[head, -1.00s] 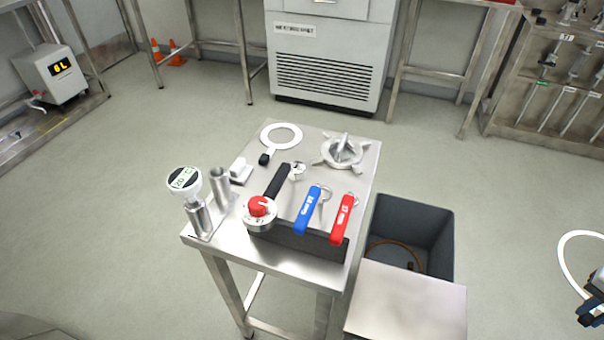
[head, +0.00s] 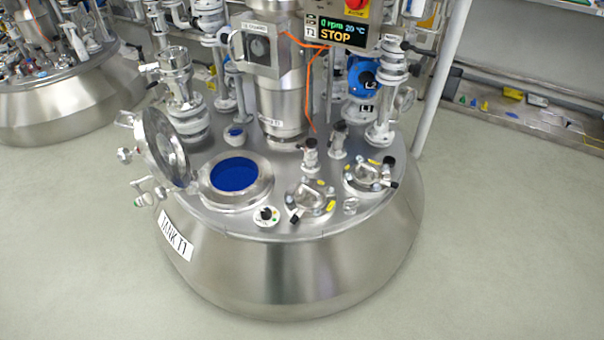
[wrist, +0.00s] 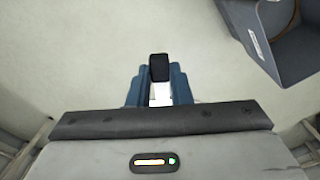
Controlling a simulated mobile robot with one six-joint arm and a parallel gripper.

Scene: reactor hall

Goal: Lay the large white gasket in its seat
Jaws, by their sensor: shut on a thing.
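In the wrist view my gripper (wrist: 158,88) is shut on a black tab (wrist: 159,68), with a small white patch between the fingers. The tab looks like the handle of the large white gasket, but its ring does not show in either present view. In the head view, tank T1 (head: 290,270) has an open round manhole with a bare metal rim (head: 264,192) around blue contents (head: 234,174). Its round lid (head: 165,145) stands tilted up at the left of the opening. My gripper is not in the head view, apart from the tank top.
A grey bin (wrist: 285,35) is at upper right in the wrist view. Floor in front of the tank is clear.

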